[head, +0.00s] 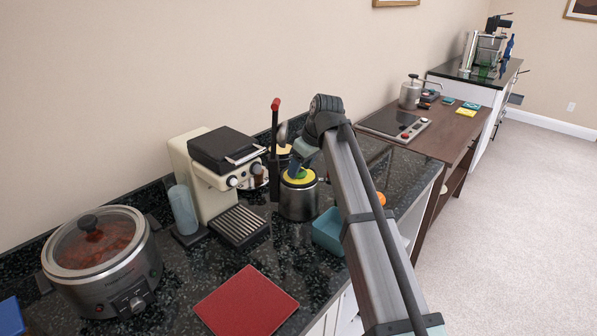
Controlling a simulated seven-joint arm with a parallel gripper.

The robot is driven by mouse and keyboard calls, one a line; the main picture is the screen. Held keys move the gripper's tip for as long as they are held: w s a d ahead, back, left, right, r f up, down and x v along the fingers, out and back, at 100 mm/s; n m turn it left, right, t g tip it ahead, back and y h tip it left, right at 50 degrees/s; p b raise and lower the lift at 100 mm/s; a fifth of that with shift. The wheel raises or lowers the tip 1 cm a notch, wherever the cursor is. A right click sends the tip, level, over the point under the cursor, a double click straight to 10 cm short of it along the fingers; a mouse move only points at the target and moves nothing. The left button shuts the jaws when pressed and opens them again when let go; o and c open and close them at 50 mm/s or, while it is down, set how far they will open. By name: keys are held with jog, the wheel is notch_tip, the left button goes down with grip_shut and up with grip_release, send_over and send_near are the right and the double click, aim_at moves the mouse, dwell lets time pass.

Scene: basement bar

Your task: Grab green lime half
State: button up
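A round yellow-green piece (306,178), which looks like the lime half, sits at the mouth of a steel pot (298,204) on the dark counter. My arm reaches in from the lower right, and my gripper (294,170) points down over the pot. Its fingertips are at or just above the yellow-green piece and cover part of it. I cannot tell whether they touch it or whether they are open or shut.
A cream coffee machine (207,163) stands left of the pot, and an upright red-tipped lever (275,150) stands close behind it. A teal container (328,232) is at its right. A red board (246,303) and a slow cooker (100,260) are nearer the front left.

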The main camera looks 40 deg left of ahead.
jog(key=c, duration=0.7)
jog(key=shift+o, duration=0.2)
jog(key=shift+r, duration=0.1)
